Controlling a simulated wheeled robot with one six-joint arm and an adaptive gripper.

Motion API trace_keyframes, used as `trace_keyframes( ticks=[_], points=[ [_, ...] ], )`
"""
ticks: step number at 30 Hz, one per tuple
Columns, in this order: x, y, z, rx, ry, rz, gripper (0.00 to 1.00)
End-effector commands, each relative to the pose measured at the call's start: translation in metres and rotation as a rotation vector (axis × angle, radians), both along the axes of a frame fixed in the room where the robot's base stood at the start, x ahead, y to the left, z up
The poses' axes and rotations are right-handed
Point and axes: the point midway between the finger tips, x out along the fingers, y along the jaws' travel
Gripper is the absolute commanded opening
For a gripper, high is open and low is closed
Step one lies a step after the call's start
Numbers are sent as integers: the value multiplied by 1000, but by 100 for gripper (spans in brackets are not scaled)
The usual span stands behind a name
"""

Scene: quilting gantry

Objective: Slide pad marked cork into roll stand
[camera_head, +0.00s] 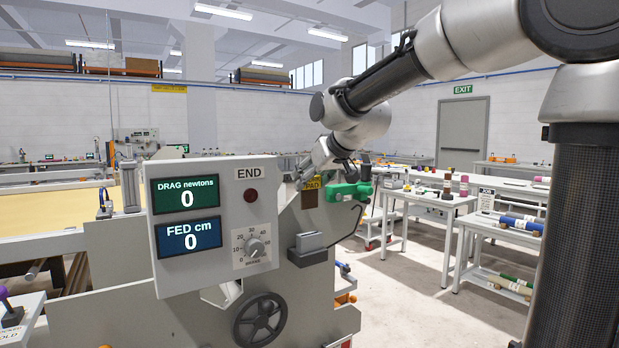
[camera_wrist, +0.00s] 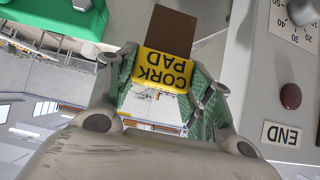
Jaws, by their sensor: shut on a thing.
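The cork pad (camera_wrist: 165,70) has a yellow label reading CORK PAD and a brown block beyond it. In the wrist view the label, upside down there, sits between the two green-lined fingers of my gripper (camera_wrist: 168,88), which is shut on it. In the head view the pad (camera_head: 311,194) hangs upright below my gripper (camera_head: 308,178), in front of the grey side of the roll stand (camera_head: 310,235). A green part (camera_head: 347,192) of the stand is just to its right. I cannot tell whether the brown end touches the stand.
A control panel (camera_head: 210,225) with two displays reading 0 and a knob (camera_head: 254,247) stands close left of the pad. A black handwheel (camera_head: 260,320) is below. White tables (camera_head: 495,225) with rolls stand to the right, with open floor (camera_head: 420,285) between.

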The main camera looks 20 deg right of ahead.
Motion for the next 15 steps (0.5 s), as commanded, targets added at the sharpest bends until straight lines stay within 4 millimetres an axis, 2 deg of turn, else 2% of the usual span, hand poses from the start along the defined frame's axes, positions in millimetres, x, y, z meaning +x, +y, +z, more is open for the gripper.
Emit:
trace_keyframes(
  ticks=[9,15],
  points=[
    [0,0,-35,0,5,0,23],
    [0,0,-50,0,3,0,23]
  ],
)
